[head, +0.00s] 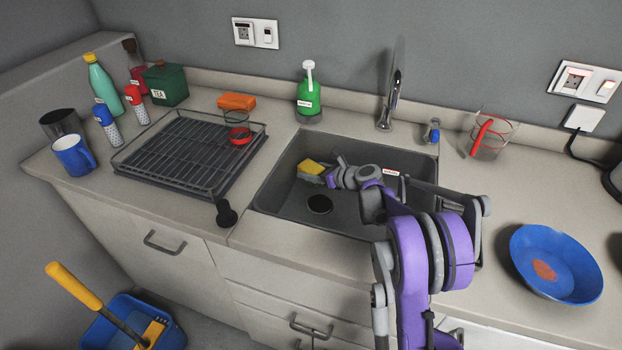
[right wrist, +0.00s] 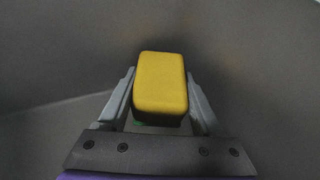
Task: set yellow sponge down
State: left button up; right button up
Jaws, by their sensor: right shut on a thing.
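The yellow sponge (head: 312,167) is inside the dark sink (head: 275,190), near its left back part. My right gripper (head: 322,178) is in the sink and shut on the sponge. In the right wrist view the sponge (right wrist: 162,82) sits between the two grey fingers of the gripper (right wrist: 161,108), with a bit of green under it. I cannot tell whether the sponge touches the sink floor. My left gripper is not in view.
A dish rack (head: 180,160) stands left of the sink. A green soap bottle (head: 310,98) and the faucet (head: 390,100) stand behind it. A blue bowl (head: 580,262) is on the right counter. The sink floor around the drain (head: 319,204) is bare.

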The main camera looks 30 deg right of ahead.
jog(key=shift+f, duration=1.4)
jog(key=shift+f, duration=0.15)
jog(key=o, duration=1.5)
jog(key=shift+b, duration=0.3)
jog(key=shift+r, duration=0.25)
jog(key=p+v, duration=0.1)
jog(key=v, duration=0.6)
jog(key=shift+s+d, duration=0.1)
jog(key=shift+s, duration=0.1)
